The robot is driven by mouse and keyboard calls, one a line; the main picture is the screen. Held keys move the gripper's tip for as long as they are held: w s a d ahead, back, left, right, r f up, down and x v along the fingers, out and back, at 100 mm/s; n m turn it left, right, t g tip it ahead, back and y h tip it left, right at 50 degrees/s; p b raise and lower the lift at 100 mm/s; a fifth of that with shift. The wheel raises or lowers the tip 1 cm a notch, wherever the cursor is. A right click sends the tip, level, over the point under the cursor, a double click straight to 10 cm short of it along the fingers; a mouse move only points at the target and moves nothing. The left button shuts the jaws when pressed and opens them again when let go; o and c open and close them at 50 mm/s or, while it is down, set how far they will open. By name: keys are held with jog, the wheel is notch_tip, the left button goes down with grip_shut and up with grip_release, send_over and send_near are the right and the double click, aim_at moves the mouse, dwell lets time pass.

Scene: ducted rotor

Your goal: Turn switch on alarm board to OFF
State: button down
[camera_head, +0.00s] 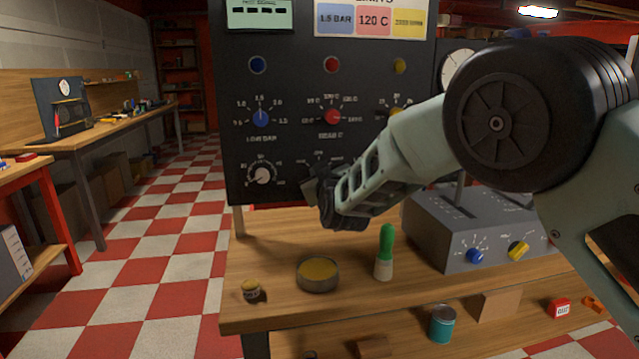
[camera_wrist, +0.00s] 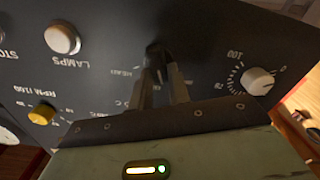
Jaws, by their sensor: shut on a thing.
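The black alarm board (camera_head: 290,75) stands upright at the back of the wooden bench and also fills much of the wrist view (camera_wrist: 105,65). My gripper (camera_head: 314,190) is at the lower part of the board, right of the white dial knob. In the wrist view my gripper (camera_wrist: 156,66) has its fingers close together on a small dark switch (camera_wrist: 155,50), with only part of it showing. The lettering beside the switch is partly covered by the fingers, and I cannot read its setting. In the head view my gripper hides the switch.
A white dial knob (camera_wrist: 258,82), a white lamps button (camera_wrist: 62,39) and a yellow knob (camera_wrist: 41,113) surround the switch. A green-handled tool (camera_head: 386,252), a round tin (camera_head: 318,274) and a grey control box (camera_head: 470,225) stand on the bench. Checkered floor lies clear at left.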

jog(key=shift+d+m+b, duration=0.15)
jog(key=shift+m+b, duration=1.3)
jog(key=shift+m, duration=0.75)
jog(key=c, duration=1.3)
grip_release()
jog(key=v, duration=1.7)
jog(key=shift+s+d+r+b, duration=0.1)
jog(key=shift+s+r+b, duration=0.1)
jog(key=shift+b, duration=0.2)
